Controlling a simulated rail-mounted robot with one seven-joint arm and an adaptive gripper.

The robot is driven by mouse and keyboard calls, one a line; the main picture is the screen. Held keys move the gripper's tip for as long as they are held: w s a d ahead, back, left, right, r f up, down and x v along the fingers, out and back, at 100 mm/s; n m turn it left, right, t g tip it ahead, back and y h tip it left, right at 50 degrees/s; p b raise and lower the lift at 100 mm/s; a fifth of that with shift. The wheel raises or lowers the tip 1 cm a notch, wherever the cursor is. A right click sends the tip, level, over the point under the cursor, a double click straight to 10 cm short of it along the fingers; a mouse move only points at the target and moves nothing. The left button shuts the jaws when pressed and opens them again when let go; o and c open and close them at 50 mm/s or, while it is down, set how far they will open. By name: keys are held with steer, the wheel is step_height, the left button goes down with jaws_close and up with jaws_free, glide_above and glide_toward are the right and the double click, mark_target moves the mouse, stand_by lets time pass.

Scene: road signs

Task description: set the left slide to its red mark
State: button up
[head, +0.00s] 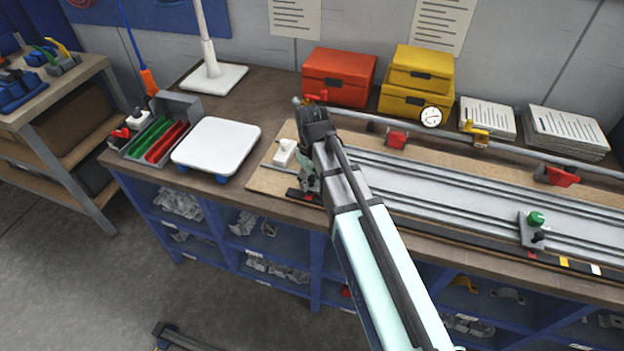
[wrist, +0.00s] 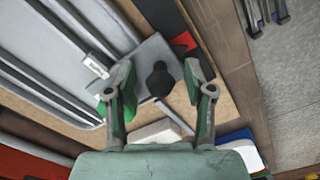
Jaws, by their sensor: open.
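The left slide is a grey plate (wrist: 150,52) with a black knob (wrist: 160,82) and a green knob (wrist: 101,108), partly hidden behind a finger in the wrist view. In the head view my gripper (head: 309,180) covers most of this slide, at the left end of the track. My gripper (wrist: 158,75) is open, its fingers on either side of the black knob, with visible gaps; I cannot tell its height exactly. A red mark (wrist: 183,42) shows on the black strip (wrist: 160,14) close to the plate's edge; their exact alignment is unclear.
A second slide with a green knob (head: 536,218) sits far right on the track (head: 440,190). A white block (head: 284,152) is at the track's left end. A round rail (head: 480,143) with red clamps runs behind. A white tray (head: 216,146) stands left.

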step_height(320, 180, up, 12)
stand_by(0.6)
